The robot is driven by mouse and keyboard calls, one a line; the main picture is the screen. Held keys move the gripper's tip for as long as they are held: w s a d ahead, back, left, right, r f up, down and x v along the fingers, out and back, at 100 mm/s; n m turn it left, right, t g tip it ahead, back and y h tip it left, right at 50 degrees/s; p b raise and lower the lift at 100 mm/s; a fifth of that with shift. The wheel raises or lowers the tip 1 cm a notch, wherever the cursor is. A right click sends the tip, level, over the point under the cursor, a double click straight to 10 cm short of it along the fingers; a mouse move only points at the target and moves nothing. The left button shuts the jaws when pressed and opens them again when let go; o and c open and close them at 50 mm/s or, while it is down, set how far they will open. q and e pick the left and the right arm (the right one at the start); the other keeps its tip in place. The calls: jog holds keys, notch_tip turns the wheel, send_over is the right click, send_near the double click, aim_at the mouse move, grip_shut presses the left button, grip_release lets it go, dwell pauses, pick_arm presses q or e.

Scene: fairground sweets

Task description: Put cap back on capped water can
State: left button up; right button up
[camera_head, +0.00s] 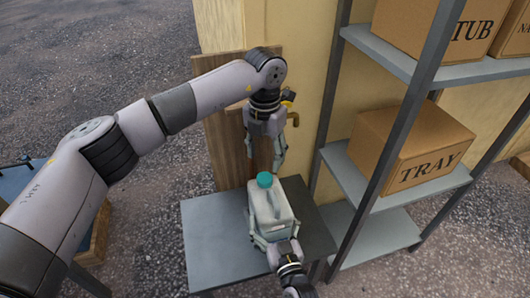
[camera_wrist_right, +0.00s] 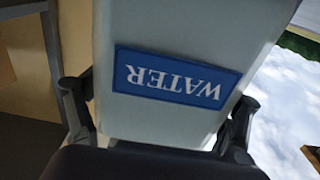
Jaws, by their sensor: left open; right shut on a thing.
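The water can (camera_head: 268,212) is a pale grey-white jug with a handle, standing upright on a dark grey table (camera_head: 208,240). A teal cap (camera_head: 264,180) shows at the top of the can, over its neck; I cannot tell how firmly it sits there. My left gripper (camera_head: 278,160) is open, pointing down just above and slightly right of the cap. My right gripper (camera_head: 273,238) is shut on the can's body from the near side. In the right wrist view the can (camera_wrist_right: 165,45) fills the space between the fingers, with its blue WATER label (camera_wrist_right: 175,78) upside down.
A grey metal shelf unit (camera_head: 345,172) stands close on the right, with a TRAY box (camera_head: 410,145) and a TUB box (camera_head: 420,25). A brown wooden board (camera_head: 228,150) stands behind the table. A brass tap-like fitting (camera_head: 293,118) is beside my left wrist. Bare table lies left of the can.

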aim_at(265, 178)
jog(key=shift+w+r, duration=0.2)
jog(key=shift+r, duration=0.1)
pick_arm(q)
notch_tip(265, 178, down, 8)
jog(key=shift+f, duration=0.1)
dwell(0.4)
jog(key=shift+c, duration=0.3)
jog(key=c, duration=1.1)
jog(key=o, duration=1.3)
jog(key=shift+o, duration=0.2)
notch_tip(265, 178, up, 12)
jog(key=shift+s+r, duration=0.15)
jog(key=shift+r, duration=0.1)
